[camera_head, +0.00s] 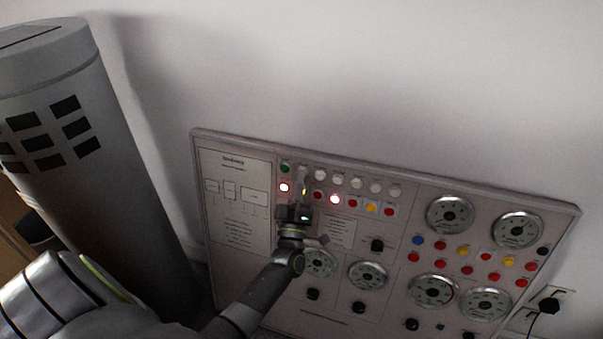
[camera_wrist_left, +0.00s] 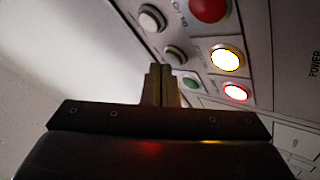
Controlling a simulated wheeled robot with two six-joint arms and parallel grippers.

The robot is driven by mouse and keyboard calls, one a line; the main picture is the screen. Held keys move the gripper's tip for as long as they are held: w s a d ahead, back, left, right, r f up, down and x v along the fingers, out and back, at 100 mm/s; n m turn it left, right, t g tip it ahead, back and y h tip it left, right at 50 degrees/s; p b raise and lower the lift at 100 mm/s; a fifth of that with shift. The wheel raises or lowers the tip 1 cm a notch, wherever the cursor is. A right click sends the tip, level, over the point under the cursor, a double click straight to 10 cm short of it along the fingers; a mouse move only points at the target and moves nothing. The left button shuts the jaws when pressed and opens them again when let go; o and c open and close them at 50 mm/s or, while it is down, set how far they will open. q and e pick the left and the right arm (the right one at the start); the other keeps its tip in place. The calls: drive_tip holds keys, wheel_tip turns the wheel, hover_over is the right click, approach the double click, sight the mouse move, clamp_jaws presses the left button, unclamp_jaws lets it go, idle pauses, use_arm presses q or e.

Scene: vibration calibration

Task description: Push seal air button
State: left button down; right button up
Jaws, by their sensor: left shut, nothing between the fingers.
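The control panel (camera_head: 235,235) leans near the wall with rows of buttons and gauges. My left gripper (camera_head: 303,184) is shut and empty, in front of the upper left button rows. In the left wrist view its shut fingertips (camera_wrist_left: 160,74) appear beside a green button (camera_wrist_left: 190,83) and a grey-white button (camera_wrist_left: 175,55). A lit yellow-white button (camera_wrist_left: 226,58) and a lit red button (camera_wrist_left: 236,92) are to their right. The button labels are too small or blurred to tell which one is seal air. Contact between the fingertips and the panel cannot be told. My right gripper is not in view.
A large grey cylinder (camera_head: 120,190) stands left of the panel. Several round gauges, such as one at the upper right (camera_head: 450,213), and dark knobs fill the panel. A plain pale wall (camera_head: 350,80) is behind.

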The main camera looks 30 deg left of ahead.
use_arm(q)
drive_tip(key=shift+w+a, duration=0.1)
drive_tip(key=shift+w, duration=0.3)
idle(0.3)
drive_tip(key=shift+s, duration=0.15)
drive_tip(key=shift+s+d+r, duration=0.1)
drive_tip(key=shift+s+d, duration=0.1)
drive_tip(key=shift+s, duration=0.45)
drive_tip(key=s+p, duration=0.1)
drive_tip(key=s, duration=0.2)
drive_tip(key=s+d+r+p, duration=0.1)
drive_tip(key=shift+s+d+p, duration=0.1)
drive_tip(key=shift+s+p, duration=0.25)
drive_tip(key=shift+s, duration=0.05)
idle(0.7)
